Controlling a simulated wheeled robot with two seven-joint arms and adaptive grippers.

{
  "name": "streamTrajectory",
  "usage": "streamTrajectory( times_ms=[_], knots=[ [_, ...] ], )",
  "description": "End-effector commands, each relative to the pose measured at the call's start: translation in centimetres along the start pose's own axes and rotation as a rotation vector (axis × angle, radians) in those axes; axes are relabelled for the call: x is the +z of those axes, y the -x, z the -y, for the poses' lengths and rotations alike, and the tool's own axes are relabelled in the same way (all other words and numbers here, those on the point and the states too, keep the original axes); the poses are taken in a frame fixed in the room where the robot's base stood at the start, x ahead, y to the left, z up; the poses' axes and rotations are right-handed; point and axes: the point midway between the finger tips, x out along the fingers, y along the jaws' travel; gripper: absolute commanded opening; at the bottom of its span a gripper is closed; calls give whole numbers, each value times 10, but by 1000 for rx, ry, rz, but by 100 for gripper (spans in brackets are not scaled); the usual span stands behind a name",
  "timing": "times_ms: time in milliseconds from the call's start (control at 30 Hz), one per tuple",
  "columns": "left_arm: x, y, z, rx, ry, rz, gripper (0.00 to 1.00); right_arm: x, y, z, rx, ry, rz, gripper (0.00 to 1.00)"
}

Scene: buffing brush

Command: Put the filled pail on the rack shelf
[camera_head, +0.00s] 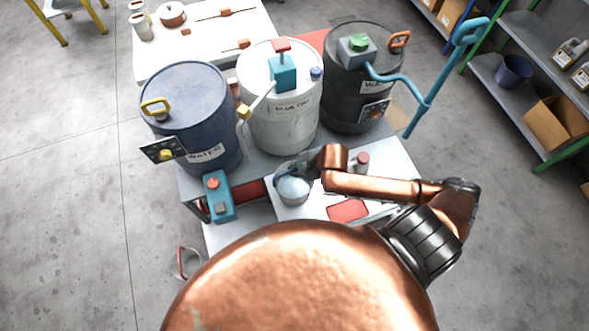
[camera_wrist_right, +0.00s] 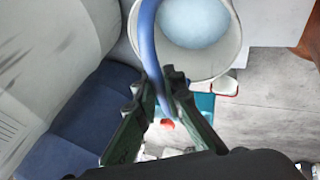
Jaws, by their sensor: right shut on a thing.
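The white pail (camera_head: 294,200) is filled with pale blue contents and is at the middle of the low bench in the head view. Its white wall (camera_wrist_right: 192,64) and blue bail handle (camera_wrist_right: 149,45) show in the right wrist view. My right gripper (camera_head: 291,170) is at the pail's rim; in the wrist view its fingers (camera_wrist_right: 171,85) are shut on the blue handle. Whether the pail's base touches the bench is unclear. A grey rack with green posts stands at the far right; its shelf (camera_head: 548,52) has containers on it. My left gripper is not in view.
A blue drum (camera_head: 190,105), white drum (camera_head: 285,128) and black drum (camera_head: 345,95) stand behind the pail, with a blue pump hose (camera_head: 410,85) at right. A teal box (camera_head: 218,196) is left. The rack holds a dark bucket (camera_head: 514,71) and carton (camera_head: 553,125). Floor between is clear.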

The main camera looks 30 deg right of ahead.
Motion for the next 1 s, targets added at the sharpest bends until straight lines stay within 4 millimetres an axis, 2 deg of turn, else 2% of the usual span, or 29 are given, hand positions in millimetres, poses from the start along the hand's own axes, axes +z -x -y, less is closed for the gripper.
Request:
streamTrajectory(
  times_ms=[167,200,467,767,867,1000],
  knots=[
    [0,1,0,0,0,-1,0,-1,0,-2,5,1,-2,0],
    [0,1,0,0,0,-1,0,0,-1,1,0,0,0,10],
    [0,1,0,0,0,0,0,0,-1,1,0,0,0,27],
    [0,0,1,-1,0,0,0,0,0,0,0,0,0,27],
    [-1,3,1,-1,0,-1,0,0,10,-1,1,1,0,27],
    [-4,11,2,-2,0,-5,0,0,37,-1,1,2,1,27]
  ],
)
